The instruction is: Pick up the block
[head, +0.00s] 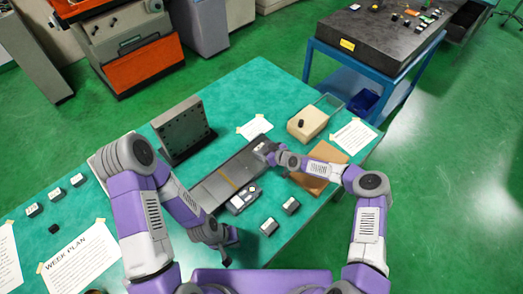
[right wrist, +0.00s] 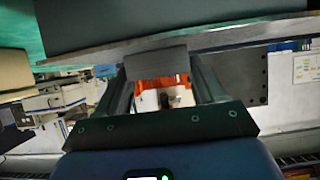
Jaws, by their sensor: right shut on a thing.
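My right gripper (head: 268,152) is over the far end of the long dark grey bar on the green table. It is shut on a grey block (right wrist: 157,60), which spans the gap between its two fingers (right wrist: 160,75) in the right wrist view. In the head view the gripper mostly hides the block, and I cannot tell whether the block touches the bar. My left gripper (head: 228,243) is low at the table's front edge, apart from the block. Its finger gap is too small to judge.
The long dark bar (head: 213,188) lies across the green table (head: 100,215). An upright grey plate with holes (head: 182,130) stands behind it. A beige box (head: 307,123) and a brown pad (head: 318,165) are at the right. Small dark blocks (head: 291,205) lie near the front edge.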

